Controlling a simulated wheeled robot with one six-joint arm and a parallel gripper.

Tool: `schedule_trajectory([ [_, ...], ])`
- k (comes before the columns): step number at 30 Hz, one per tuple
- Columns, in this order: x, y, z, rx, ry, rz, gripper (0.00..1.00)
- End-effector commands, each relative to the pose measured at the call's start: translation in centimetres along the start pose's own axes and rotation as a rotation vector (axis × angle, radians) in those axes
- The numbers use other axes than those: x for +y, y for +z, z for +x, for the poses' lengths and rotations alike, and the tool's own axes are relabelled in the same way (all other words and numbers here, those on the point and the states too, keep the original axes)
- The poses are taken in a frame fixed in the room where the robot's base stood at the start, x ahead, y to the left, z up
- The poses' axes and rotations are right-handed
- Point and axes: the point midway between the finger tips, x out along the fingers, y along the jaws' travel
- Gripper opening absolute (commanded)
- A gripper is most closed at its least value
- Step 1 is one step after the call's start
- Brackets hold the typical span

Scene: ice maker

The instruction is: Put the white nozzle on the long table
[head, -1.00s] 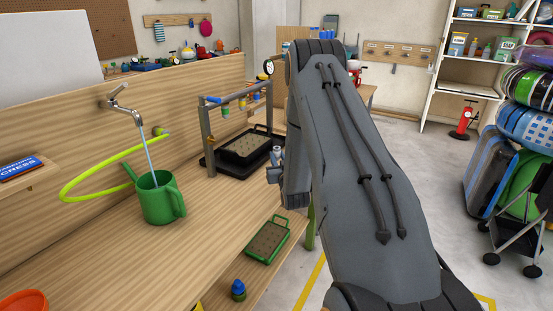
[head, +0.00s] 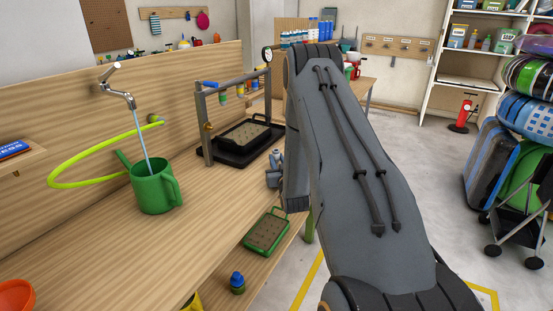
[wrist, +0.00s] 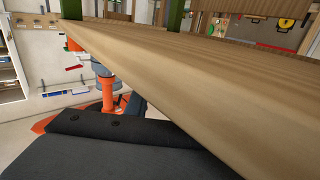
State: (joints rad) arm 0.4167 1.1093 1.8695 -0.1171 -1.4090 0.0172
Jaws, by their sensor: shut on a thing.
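A long wooden table (head: 130,255) runs along the left of the head view. Its wooden edge also fills much of the wrist view (wrist: 200,80), close to the camera. My gripper (head: 274,171) is mostly hidden behind my grey arm in the head view; only a small grey part shows beside the table's right edge. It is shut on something. A small pale piece, perhaps the white nozzle (wrist: 150,112), shows above the dark gripper body in the wrist view, partly hidden by the wood. The nozzle is not visible in the head view.
A metal rack (head: 205,130) with hanging coloured nozzles stands over a black tray (head: 230,155). A green tray (head: 267,232) and a blue-capped bottle (head: 237,283) are lower down.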

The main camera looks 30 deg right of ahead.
Motion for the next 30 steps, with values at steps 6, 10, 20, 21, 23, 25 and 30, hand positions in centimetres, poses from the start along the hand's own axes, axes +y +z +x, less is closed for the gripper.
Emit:
schedule_trajectory([
  [6,0.0,0.2,0.0,0.001,0.0,0.0,0.0],
  [10,0.0,0.2,0.0,0.001,0.0,0.0,0.0],
  [20,0.0,0.6,0.0,0.0,0.0,0.0,0.0],
  [21,0.0,0.7,0.0,0.0,0.0,0.0,0.0],
  [23,0.0,0.8,0.0,0.0,0.0,0.0,0.0],
  [25,0.0,0.9,0.0,0.0,0.0,0.0,0.0],
  [30,0.0,1.2,0.0,0.0,0.0,0.0,0.0],
])
